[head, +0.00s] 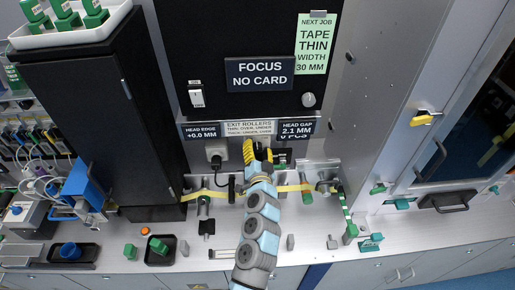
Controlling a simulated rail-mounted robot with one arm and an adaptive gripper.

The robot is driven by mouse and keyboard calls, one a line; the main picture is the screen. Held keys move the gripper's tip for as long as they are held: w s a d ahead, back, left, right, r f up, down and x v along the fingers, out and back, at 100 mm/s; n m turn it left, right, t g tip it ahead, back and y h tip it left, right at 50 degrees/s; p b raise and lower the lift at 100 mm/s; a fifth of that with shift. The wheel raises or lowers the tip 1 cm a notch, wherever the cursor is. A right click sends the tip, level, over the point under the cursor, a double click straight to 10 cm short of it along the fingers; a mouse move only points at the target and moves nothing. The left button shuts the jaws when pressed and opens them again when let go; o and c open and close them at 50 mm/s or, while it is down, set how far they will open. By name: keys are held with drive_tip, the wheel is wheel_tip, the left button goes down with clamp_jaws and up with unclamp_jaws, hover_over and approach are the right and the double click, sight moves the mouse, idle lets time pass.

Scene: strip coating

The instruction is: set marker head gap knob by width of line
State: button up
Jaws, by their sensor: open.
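A round grey knob (308,99) sits on the black panel at right, directly above the display reading HEAD GAP 2.1 MM (297,129). I take it for the head gap knob; its pointer setting is too small to read. A green sheet (313,46) above reads NEXT JOB, TAPE THIN, WIDTH 30 MM. My gripper (258,153) is open, with yellow-marked fingers, in front of the machine below the exit rollers sign. It is below and left of the knob, apart from it. A yellow strip (293,187) runs across the rollers behind my arm, which hides part of it.
A FOCUS NO CARD display (259,74), a white switch (196,96) and a HEAD EDGE +0.0 MM display (201,133) are on the machine. A grey column (375,110) stands right of the knob. Black trays (160,249) and small green pieces lie on the bench.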

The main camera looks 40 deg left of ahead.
drive_tip(key=v, duration=1.1)
drive_tip(key=shift+s+d, duration=0.25)
drive_tip(key=shift+d, duration=0.05)
idle(0.8)
